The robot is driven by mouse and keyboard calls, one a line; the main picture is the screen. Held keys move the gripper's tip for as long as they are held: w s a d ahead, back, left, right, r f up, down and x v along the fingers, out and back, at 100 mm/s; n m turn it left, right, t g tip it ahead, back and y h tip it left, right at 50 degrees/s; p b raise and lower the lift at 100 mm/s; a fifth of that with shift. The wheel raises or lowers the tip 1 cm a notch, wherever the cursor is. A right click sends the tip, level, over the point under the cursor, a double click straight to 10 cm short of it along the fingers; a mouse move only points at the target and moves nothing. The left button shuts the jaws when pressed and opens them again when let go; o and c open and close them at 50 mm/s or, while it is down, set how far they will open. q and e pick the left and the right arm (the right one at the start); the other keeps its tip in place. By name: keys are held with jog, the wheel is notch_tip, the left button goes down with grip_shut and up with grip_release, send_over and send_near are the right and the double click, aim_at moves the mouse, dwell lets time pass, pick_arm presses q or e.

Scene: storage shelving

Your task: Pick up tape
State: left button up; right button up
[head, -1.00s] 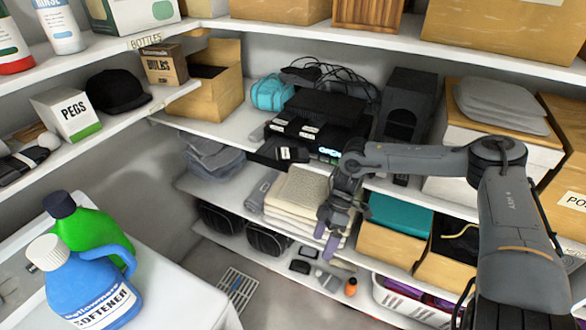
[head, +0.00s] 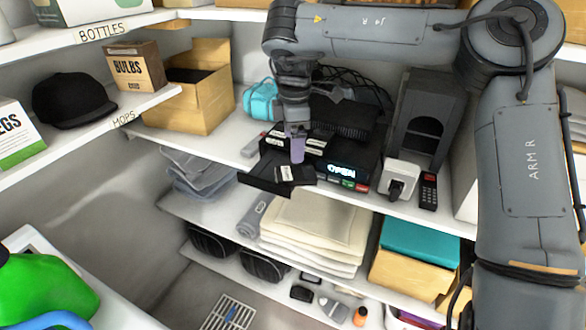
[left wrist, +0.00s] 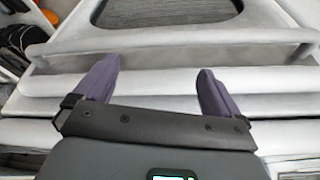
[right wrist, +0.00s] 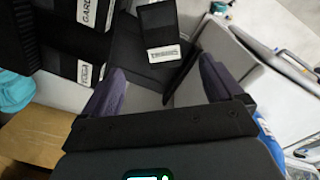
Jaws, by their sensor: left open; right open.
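A small black tape with a white label (head: 288,173) lies on a dark flat piece at the front edge of the middle shelf. It also shows in the right wrist view (right wrist: 157,30), beyond the fingertips. More black cases with white labels lie behind it, seen in the right wrist view (right wrist: 92,38). My right gripper (head: 297,150) is open and empty, pointing down over this group, its purple fingers covering part of it in the head view. My left gripper (left wrist: 155,75) is open and empty in its wrist view, facing a pale surface; it is not in the head view.
A black device with a lit OPEN display (head: 345,170) stands just right. A white boxy item (head: 400,178), a remote (head: 428,190) and a dark grey speaker-like box (head: 425,115) are further right. A teal bag (head: 260,100) is left.

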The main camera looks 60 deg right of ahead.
send_over(295, 173)
jog(key=f, duration=0.4)
jog(key=shift+a+f, duration=0.1)
jog(key=shift+a, duration=0.25)
jog(key=shift+d+f+p, duration=0.15)
jog(key=shift+f+p, duration=0.15)
jog(key=shift+f, duration=0.45)
jog(key=shift+d+f+p, duration=0.2)
jog(key=shift+f+p, duration=0.2)
jog(key=shift+f, duration=1.6)
jog(key=c, duration=1.3)
pick_arm(q)
jog(key=shift+s+a+r, duration=0.35)
jog(key=shift+a+r, duration=0.05)
jog(key=shift+r, duration=0.1)
pick_arm(e)
jog(key=shift+r, duration=0.1)
